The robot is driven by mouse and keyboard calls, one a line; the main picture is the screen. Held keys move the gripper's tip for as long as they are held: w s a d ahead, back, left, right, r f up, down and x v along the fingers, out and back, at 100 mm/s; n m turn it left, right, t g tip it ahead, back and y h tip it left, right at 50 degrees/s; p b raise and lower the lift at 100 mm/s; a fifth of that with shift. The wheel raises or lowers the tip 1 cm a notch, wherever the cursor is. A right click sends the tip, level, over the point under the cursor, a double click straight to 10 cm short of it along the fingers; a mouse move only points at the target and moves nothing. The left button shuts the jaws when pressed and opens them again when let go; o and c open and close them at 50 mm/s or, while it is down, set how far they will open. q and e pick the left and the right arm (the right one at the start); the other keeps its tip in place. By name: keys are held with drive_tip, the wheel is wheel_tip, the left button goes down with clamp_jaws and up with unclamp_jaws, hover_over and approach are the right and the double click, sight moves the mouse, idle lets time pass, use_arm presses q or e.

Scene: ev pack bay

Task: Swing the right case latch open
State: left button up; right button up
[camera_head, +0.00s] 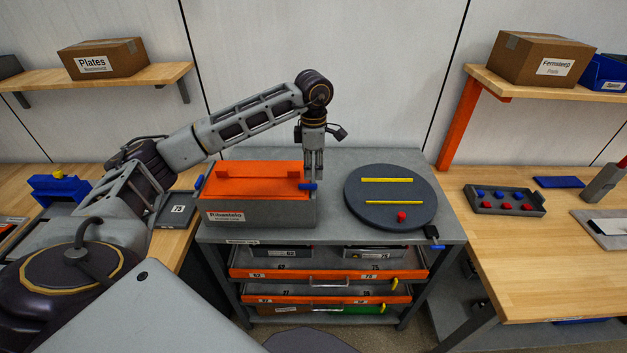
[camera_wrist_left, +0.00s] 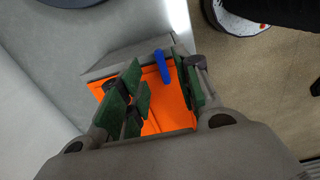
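The grey case (camera_head: 262,213) with an orange lid (camera_head: 250,173) stands on the grey bench. Its right latch (camera_head: 308,186) is a small blue lever at the right end, just below my left gripper (camera_head: 313,174). The left latch (camera_head: 199,182) is at the other end. My left gripper points down. In the left wrist view, its green-padded fingers (camera_wrist_left: 158,88) are apart, and the blue latch (camera_wrist_left: 162,64) shows in the gap between them, partly beyond the tips. I cannot tell whether a finger touches it. My right gripper is out of view.
A dark round turntable (camera_head: 372,214) with yellow bars and a red knob stands close right of the case. Drawers (camera_head: 330,275) lie below the bench top. A tray of red and blue pieces (camera_head: 505,200) is on the right wooden table. Bench space behind the turntable is clear.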

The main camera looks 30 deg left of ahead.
sight(313, 184)
use_arm(q)
drive_tip(key=shift+f+p, duration=0.5)
drive_tip(key=shift+f, duration=2.4)
clamp_jaws()
